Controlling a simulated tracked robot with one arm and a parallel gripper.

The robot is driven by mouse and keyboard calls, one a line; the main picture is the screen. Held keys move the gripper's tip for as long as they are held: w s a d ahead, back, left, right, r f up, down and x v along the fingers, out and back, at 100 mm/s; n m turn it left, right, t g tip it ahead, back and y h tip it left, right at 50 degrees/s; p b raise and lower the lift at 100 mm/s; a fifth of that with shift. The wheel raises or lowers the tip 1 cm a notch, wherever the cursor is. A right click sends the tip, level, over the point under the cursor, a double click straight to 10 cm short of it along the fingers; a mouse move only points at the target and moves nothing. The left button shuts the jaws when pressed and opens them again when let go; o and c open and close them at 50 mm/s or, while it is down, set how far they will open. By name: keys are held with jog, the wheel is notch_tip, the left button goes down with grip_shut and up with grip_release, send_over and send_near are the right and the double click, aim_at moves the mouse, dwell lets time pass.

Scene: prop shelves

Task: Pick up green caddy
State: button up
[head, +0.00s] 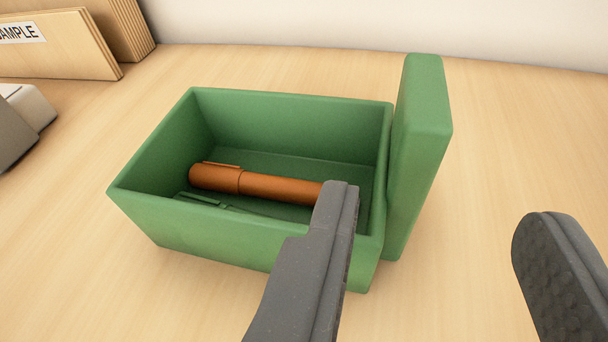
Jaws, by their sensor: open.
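The green caddy (180,228) is an open box standing on the wooden surface, left of centre. A tall green upright slab (421,150) stands against its right end. An orange-brown cylinder (255,185) and a thin green item (215,203) lie inside the caddy. My gripper (437,215) is open, with the slab between and beyond its fingers in the picture. The left finger overlaps the caddy's front right part and hides the cylinder's right end. The right finger is at the right edge, apart from the caddy. Whether the left finger touches the caddy I cannot tell.
A wooden block with a label reading "AMPLE" (50,45) stands at the back left. A grey and white object (25,115) is cut off at the left edge. A pale wall (350,25) runs along the back. The surface right of the slab is clear.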

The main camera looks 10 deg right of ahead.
aim_at(426, 159)
jog(key=x, duration=0.4)
jog(key=shift+w+d+f, duration=0.1)
jog(key=shift+r+x, duration=0.2)
jog(key=shift+x, duration=1.45)
jog(key=shift+r+x, duration=0.15)
jog(key=shift+x, duration=1.55)
jog(key=shift+w, duration=0.1)
grip_shut()
